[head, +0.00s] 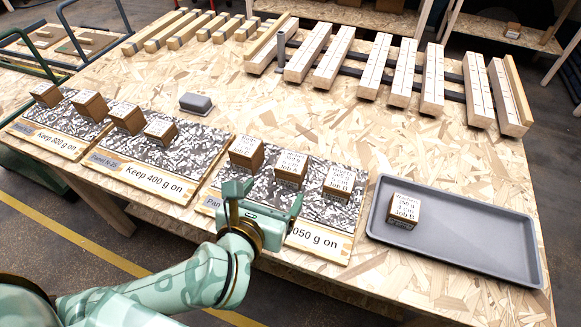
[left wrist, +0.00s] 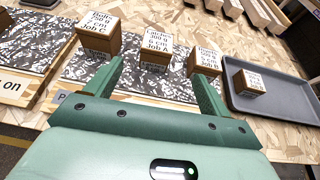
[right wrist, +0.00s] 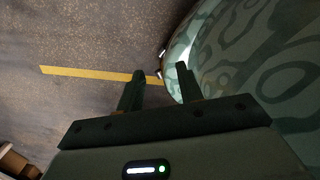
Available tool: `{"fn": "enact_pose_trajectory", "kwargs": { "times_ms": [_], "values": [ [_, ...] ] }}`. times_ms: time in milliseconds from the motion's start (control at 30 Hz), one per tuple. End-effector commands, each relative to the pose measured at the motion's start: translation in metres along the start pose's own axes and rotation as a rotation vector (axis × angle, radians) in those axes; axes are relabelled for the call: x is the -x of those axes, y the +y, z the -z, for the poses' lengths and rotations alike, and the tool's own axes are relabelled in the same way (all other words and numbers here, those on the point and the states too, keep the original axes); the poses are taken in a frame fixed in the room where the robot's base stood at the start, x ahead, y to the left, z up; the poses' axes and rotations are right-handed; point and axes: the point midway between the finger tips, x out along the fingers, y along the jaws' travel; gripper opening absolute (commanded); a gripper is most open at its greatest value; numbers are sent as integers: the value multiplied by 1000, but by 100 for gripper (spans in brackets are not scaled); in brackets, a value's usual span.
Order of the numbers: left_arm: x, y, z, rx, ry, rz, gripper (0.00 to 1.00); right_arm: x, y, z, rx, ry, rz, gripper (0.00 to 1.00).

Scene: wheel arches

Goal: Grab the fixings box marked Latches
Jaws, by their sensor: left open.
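The fixings box whose label appears to read Latches (head: 290,168) is a small brown box with a white top label. It stands in the middle of three boxes on the speckled panel marked 1050 g. In the left wrist view the Latches box (left wrist: 156,52) shows straight ahead, between the finger lines. My left gripper (head: 265,196) is open and empty, on the near side of this box and apart from it. Its fingers also show in the left wrist view (left wrist: 157,70). My right gripper (right wrist: 158,72) is open and empty over the floor.
A left neighbour box (head: 246,152) and a right neighbour box (head: 338,183) stand close by. A grey tray (head: 470,245) on the right holds one box (head: 403,210). Other panels with boxes lie left. Bare board lies behind the panels, with a grey block (head: 196,103).

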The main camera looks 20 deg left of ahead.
Motion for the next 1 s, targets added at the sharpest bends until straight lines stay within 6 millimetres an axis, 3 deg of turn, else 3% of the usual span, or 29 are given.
{"fn": "enact_pose_trajectory", "kwargs": {
  "times_ms": [400,667,900,1000],
  "values": [
    [-91,2,4,6,2,-7,82,-28,4,-11,1,-26,-1,36],
    [-116,2,2,6,1,-7,82,-35,-5,-11,-1,-31,12,36],
    [-154,4,4,5,3,-7,82,-51,-12,-18,-1,-48,23,36],
    [-161,4,3,5,3,-6,82,-53,-11,-19,-1,-50,23,36]
  ]
}}
